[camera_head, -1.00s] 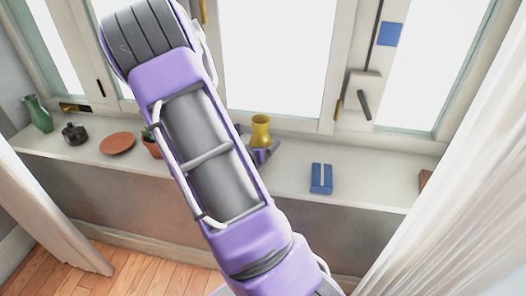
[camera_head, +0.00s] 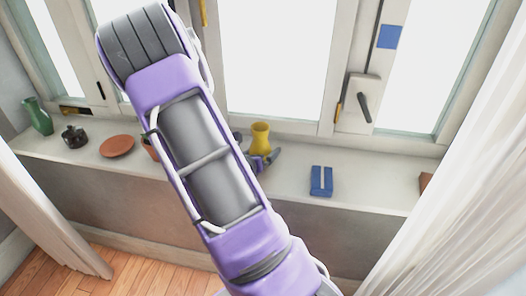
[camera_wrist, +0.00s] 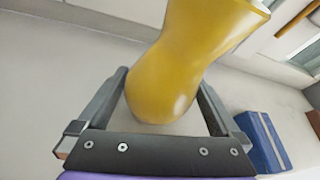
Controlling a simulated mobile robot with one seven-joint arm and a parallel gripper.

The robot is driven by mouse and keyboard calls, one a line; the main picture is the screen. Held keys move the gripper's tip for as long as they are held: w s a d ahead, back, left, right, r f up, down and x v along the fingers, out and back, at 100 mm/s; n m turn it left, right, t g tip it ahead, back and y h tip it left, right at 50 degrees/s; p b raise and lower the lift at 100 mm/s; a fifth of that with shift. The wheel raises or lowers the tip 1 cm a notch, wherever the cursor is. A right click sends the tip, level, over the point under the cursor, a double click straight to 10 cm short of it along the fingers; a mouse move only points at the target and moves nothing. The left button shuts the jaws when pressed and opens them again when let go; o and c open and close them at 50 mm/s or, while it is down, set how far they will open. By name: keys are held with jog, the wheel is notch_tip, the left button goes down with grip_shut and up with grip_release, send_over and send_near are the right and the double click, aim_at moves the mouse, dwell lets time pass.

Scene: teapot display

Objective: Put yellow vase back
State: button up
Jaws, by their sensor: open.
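The yellow vase (camera_head: 260,136) stands upright on the white window sill (camera_head: 215,172), in front of the window frame. In the wrist view the vase (camera_wrist: 180,65) fills the upper middle, with its rounded lower part between the two fingers. My gripper (camera_head: 258,149) is around the lower part of the vase. In the wrist view my gripper (camera_wrist: 160,82) is open, with a finger on each side of the vase. Whether a finger touches it is hard to tell. The exact contact of its base with the sill is partly hidden.
A blue book-like block (camera_head: 321,181) stands right of the vase. A green vase (camera_head: 38,116), a dark pot (camera_head: 74,136), a terracotta plate (camera_head: 117,146) and a partly hidden brown pot (camera_head: 150,147) are to the left. White curtains (camera_head: 450,190) hang at both sides.

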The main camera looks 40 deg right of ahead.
jog(key=p+v, duration=0.2)
jog(key=v, duration=0.8)
jog(key=shift+s+a+r, duration=0.15)
jog(key=shift+s+a, duration=0.05)
jog(key=shift+a, duration=0.2)
